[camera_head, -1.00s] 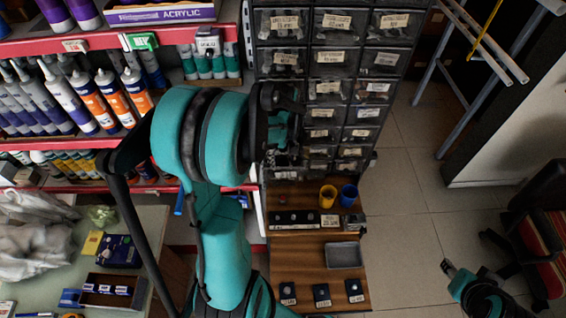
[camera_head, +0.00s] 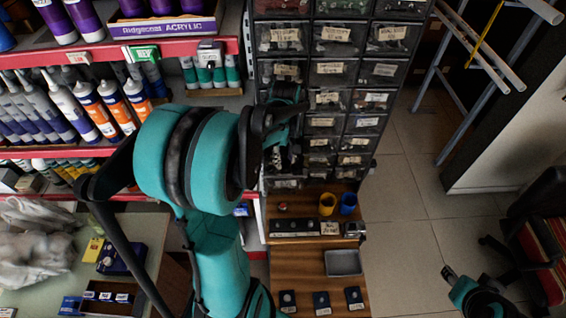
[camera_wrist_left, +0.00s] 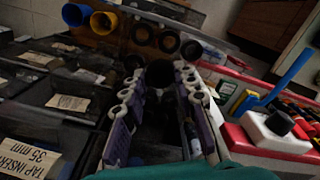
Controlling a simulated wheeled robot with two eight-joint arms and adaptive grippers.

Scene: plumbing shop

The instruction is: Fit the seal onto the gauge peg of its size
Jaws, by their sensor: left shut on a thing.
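My left gripper (camera_head: 281,158) is in front of the drawer cabinet, above the back of the wooden bench, partly hidden by my arm. In the left wrist view its two fingers (camera_wrist_left: 159,92) are shut on a dark round thing, seemingly the seal (camera_wrist_left: 160,74). A black gauge block (camera_head: 295,228) with a row of small pegs lies on the bench below the gripper, apart from it. Peg sizes cannot be read. My right gripper (camera_head: 447,272) hangs over the floor at lower right; its jaws are too small to judge.
A yellow cup (camera_head: 327,204) and a blue cup (camera_head: 348,204) stand right of the gripper. A grey tray (camera_head: 343,263) and several small dark boxes (camera_head: 321,302) lie nearer. The drawer cabinet (camera_head: 330,70) rises behind; a red shelf (camera_head: 120,153) is at left.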

